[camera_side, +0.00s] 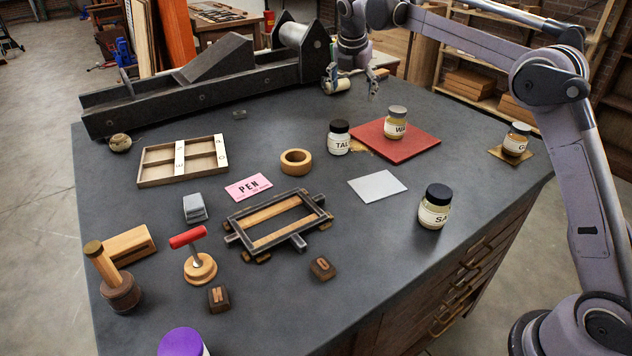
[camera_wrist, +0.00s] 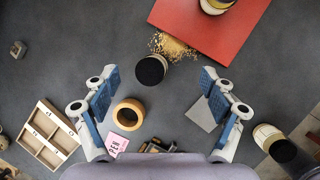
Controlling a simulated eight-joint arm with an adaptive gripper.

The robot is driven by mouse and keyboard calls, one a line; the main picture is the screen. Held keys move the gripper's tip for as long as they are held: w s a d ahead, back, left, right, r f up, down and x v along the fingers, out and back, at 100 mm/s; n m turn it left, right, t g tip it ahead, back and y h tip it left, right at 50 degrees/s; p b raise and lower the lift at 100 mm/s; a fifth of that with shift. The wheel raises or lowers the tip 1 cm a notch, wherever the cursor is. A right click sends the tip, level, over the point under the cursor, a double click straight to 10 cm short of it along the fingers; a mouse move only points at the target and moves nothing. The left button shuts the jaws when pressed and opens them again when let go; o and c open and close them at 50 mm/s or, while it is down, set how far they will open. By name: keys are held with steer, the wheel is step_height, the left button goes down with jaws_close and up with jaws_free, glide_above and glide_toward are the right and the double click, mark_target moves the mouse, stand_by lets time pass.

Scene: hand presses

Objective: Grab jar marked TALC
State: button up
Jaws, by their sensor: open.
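The jar marked TAL (camera_side: 339,137), its last letter hidden around the curve, stands upright on the dark bench. It has a black lid and a pale label. In the wrist view its round black lid (camera_wrist: 151,70) shows between my two fingertips, nearer the left one. My gripper (camera_wrist: 160,74) is open and empty, with blue pads on both fingers. In the side view my gripper (camera_side: 353,88) hangs above and behind the jar, clear of it.
A jar marked WA (camera_side: 396,124) stands on a red mat (camera_side: 408,148), close right of the TAL jar. Tan grains (camera_wrist: 172,45) lie beside the TAL jar. A wooden ring (camera_side: 296,161), grey plate (camera_side: 377,186) and SA jar (camera_side: 434,208) are nearby. A long press (camera_side: 215,80) stands behind.

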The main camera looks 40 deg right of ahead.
steer(key=a+n, duration=0.4)
steer(key=a, duration=0.2)
glide_above(337, 124)
steer(key=s+a, duration=0.1)
steer(key=a, duration=0.1)
step_height(337, 124, down, 4)
steer(key=shift+m, duration=0.4)
steer(key=x, duration=0.6)
steer(key=shift+s+f, duration=0.2)
steer(key=shift+f, duration=0.1)
steer(key=shift+d+x, duration=0.2)
steer(key=shift+x, duration=1.15)
steer(key=shift+d+x, duration=0.15)
steer(key=shift+x, duration=1.15)
steer(key=shift+s+r, duration=0.1)
steer(key=shift+r, duration=0.05)
steer(key=c, duration=1.5)
